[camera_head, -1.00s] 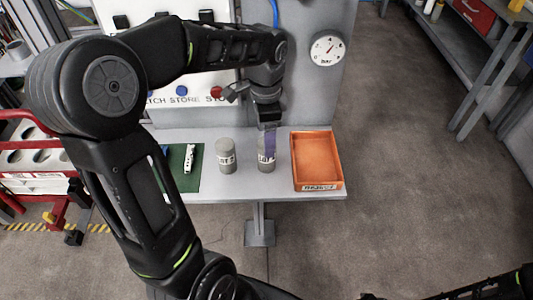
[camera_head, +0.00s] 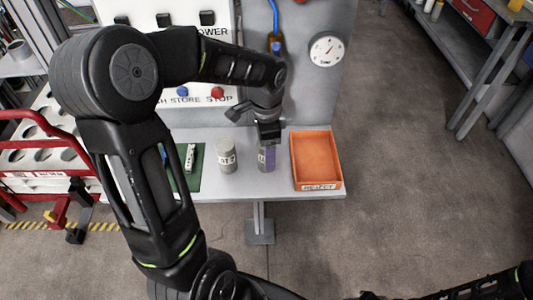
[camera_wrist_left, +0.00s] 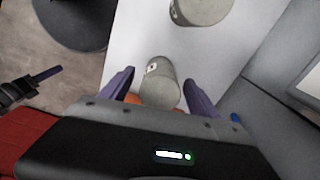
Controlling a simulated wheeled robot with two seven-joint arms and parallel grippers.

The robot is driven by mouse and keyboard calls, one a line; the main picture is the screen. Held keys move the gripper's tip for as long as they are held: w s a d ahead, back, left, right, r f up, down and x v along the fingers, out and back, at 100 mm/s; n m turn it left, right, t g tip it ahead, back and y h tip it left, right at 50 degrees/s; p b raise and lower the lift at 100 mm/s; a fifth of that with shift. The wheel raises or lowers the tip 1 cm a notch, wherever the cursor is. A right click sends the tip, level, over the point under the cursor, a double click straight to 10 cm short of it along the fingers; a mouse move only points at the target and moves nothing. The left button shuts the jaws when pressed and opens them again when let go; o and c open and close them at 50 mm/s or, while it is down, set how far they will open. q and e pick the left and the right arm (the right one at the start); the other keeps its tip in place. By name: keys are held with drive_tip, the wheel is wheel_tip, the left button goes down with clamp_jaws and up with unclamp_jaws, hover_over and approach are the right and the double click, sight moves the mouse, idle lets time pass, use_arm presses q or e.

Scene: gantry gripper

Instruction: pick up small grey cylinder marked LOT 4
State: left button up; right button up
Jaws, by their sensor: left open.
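Two small grey cylinders stand upright on the light bench (camera_head: 235,190). The left cylinder (camera_head: 226,156) has a white label that I cannot read fully. In the left wrist view my open left gripper (camera_wrist_left: 160,92) has one purple finger on each side of that cylinder (camera_wrist_left: 156,84), with gaps showing. The other cylinder (camera_wrist_left: 203,8) is at the top edge there.
An orange tray (camera_head: 318,187) stands just right of the right cylinder. A green mat (camera_head: 185,184) with a pale part (camera_head: 190,156) lies at the left. A panel with buttons (camera_head: 218,93) and a gauge (camera_head: 327,49) rise behind the bench.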

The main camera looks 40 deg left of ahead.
use_arm(q)
drive_tip(key=shift+c, duration=0.4)
clamp_jaws()
idle(0.4)
